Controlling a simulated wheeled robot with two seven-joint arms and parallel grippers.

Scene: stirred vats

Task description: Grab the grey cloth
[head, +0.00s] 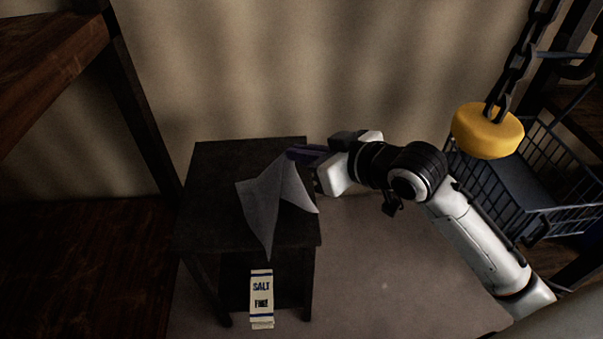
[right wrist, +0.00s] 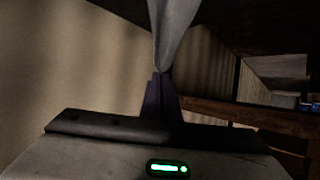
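The grey cloth (head: 268,205) hangs in folds from my right gripper (head: 292,153), above the dark small table (head: 210,168) in the head view. Its lower corner hangs down past the table's front edge. My right gripper's purple fingers are shut on the cloth's top. In the right wrist view the cloth (right wrist: 172,30) narrows to a pinch between the fingertips (right wrist: 160,78). I cannot tell whether part of the cloth touches the tabletop. My left gripper is in neither view.
A card reading "SALT FREE" (head: 261,297) shows below the table's front edge. A yellow block (head: 487,131) hangs on a chain at the right, near a dark wire basket (head: 540,215). Brown wooden furniture (head: 60,270) stands at the left. Bare floor (head: 390,270) lies right of the table.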

